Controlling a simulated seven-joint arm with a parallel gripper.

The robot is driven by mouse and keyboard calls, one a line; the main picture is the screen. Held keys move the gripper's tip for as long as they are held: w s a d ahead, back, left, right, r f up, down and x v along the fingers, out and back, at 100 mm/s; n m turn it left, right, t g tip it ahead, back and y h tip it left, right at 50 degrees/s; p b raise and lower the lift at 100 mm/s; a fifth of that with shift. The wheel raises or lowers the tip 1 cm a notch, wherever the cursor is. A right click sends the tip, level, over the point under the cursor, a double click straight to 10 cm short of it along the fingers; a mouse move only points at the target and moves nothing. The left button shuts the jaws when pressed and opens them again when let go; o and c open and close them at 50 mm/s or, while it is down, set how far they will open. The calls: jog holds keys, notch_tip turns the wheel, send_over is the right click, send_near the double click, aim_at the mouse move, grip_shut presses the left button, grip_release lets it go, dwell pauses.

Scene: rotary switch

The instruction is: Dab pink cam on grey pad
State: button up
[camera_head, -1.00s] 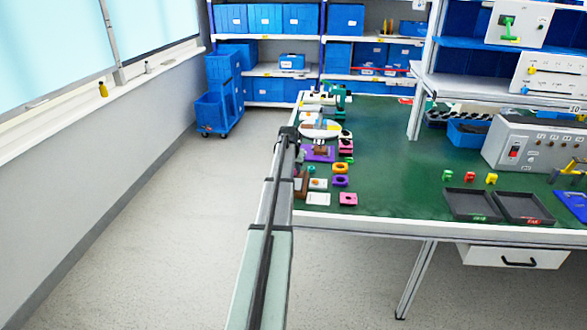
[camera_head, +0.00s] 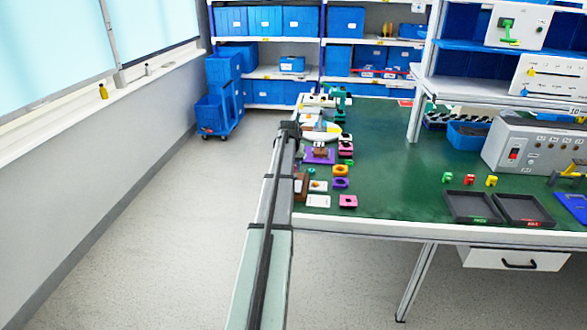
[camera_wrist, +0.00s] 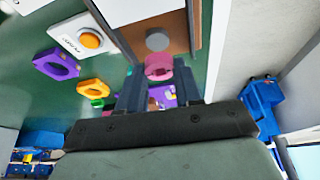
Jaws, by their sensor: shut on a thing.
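In the wrist view, the pink cam (camera_wrist: 158,66) is held between the two fingertips of my gripper (camera_wrist: 158,80). The grey pad (camera_wrist: 157,40) is a round disc on a brown board (camera_wrist: 168,18). The pink cam is just below the pad in this picture, and I cannot tell whether they touch. In the camera_head view, the brown board (camera_head: 301,187) shows at the table's left edge, partly behind my arm. The grey pad and the held cam cannot be made out there.
A white plate with an orange button (camera_wrist: 88,40), a purple ring (camera_wrist: 63,64) and a yellow-orange ring (camera_wrist: 92,88) lie beside the board. Other coloured parts line the table's left side. The green table middle (camera_head: 385,160) is clear; dark trays (camera_head: 472,206) stand at right.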

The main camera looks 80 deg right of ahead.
jog(key=shift+r, duration=2)
